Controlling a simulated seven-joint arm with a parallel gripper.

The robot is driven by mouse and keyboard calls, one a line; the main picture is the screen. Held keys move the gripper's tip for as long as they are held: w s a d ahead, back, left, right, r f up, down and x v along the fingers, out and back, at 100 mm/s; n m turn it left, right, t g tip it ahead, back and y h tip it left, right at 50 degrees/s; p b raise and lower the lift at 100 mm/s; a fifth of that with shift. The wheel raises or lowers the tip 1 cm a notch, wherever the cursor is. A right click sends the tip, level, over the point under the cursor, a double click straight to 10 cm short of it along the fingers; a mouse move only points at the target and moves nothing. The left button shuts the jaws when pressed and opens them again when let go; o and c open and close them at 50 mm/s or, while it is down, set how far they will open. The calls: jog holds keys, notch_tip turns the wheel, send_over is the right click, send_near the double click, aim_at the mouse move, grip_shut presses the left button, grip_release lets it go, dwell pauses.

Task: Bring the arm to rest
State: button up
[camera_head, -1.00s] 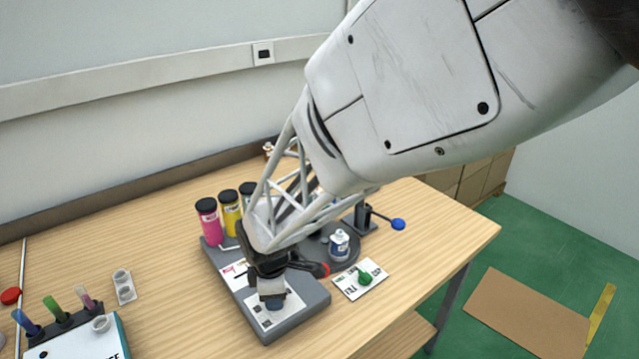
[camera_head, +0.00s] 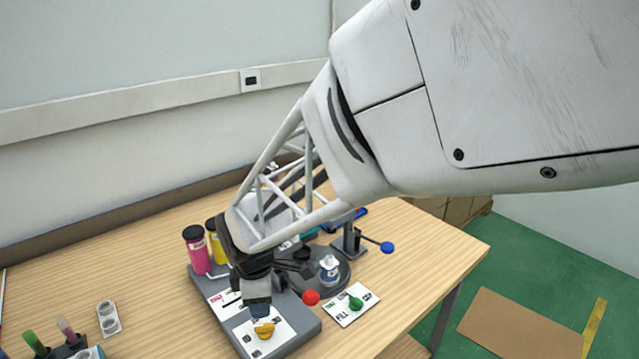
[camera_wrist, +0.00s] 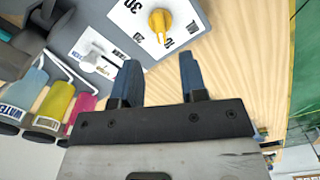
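My gripper (camera_head: 260,308) is at the front of the grey dispensing machine (camera_head: 306,326), just above and behind a yellow dial knob (camera_head: 264,328) on a white scale plate. In the wrist view my gripper (camera_wrist: 160,62) has its two blue-black fingers apart with nothing between them. The yellow knob (camera_wrist: 160,22) stands beyond the fingertips there, clear of both. My arm reaches in from the upper right and hides part of the machine.
Pink (camera_head: 197,250) and yellow cylinders stand at the back left. A small white-capped bottle (camera_head: 329,272) is on the round dark platform. Bare table (camera_head: 440,250) extends right.

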jog(key=s+d+r+m+t, duration=0.1)
jog(key=d+r+m, duration=0.4)
jog(key=d, duration=0.5)
jog(key=d+r+m, duration=0.5)
jog(key=d, duration=0.5)
jog(key=s+d+r+m+t, duration=0.1)
jog(key=s+d+r+m, duration=0.3)
jog(key=s+d+m, duration=0.7)
jog(key=d, duration=0.4)
jog(key=shift+s+d+t, duration=0.2)
jog(key=shift+s+t, duration=0.1)
jog(key=shift+s, duration=0.05)
